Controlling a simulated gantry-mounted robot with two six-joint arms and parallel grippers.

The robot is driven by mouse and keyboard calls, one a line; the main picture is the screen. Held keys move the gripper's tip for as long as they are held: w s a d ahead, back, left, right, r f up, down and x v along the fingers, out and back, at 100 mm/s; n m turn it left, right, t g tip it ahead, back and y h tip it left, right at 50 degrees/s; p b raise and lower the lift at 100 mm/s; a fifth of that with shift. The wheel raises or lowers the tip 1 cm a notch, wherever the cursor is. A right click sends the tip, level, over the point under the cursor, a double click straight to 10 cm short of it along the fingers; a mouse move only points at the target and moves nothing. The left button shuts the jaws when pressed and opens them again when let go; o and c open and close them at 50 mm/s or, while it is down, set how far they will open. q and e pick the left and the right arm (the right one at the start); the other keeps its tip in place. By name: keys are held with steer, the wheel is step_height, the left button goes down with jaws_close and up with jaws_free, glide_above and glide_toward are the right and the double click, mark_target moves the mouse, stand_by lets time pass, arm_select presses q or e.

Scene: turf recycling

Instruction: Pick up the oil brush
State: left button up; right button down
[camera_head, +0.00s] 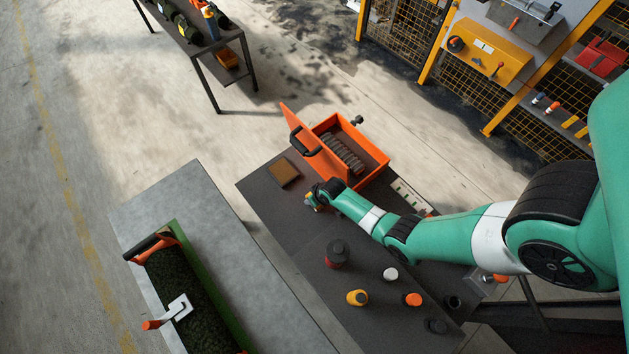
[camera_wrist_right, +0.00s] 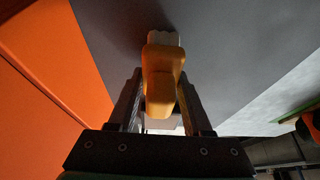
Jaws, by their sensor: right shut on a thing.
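The oil brush (camera_wrist_right: 162,75) has a yellow-orange handle and a pale tip at its far end in the right wrist view. My right gripper (camera_wrist_right: 161,90) is shut on its handle, with one finger on each side. In the head view my right gripper (camera_head: 318,198) is over the dark workbench, beside the open orange toolbox, and mostly hides the brush. I cannot tell whether the brush touches the bench top. My left gripper is not in view.
The open orange toolbox (camera_head: 375,150) stands at the bench's far end, near a brown pad (camera_head: 284,173). A dark red-based can (camera_head: 337,252), a yellow bottle (camera_head: 357,298) and several small containers stand nearer. A turf roll (camera_head: 185,290) lies on the grey table (camera_head: 195,185).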

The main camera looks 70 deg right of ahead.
mark_target(307, 195)
steer(key=shift+w+r, duration=0.1)
steer(key=shift+r, duration=0.1)
step_height(307, 195, up, 8)
steer(key=p, duration=0.6)
steer(key=shift+w+f, duration=0.1)
steer(key=shift+f, duration=0.05)
steer(key=shift+w+f+b, duration=0.65)
steer(key=shift+w+b, duration=0.1)
steer(key=shift+w, duration=0.25)
steer(key=w+b, duration=1.2)
steer(key=w, duration=0.5)
steer(key=shift+w+r, duration=0.15)
steer(key=shift+w, duration=0.2)
steer(key=c, duration=0.9)
jaws_free()
steer(key=c, duration=0.6)
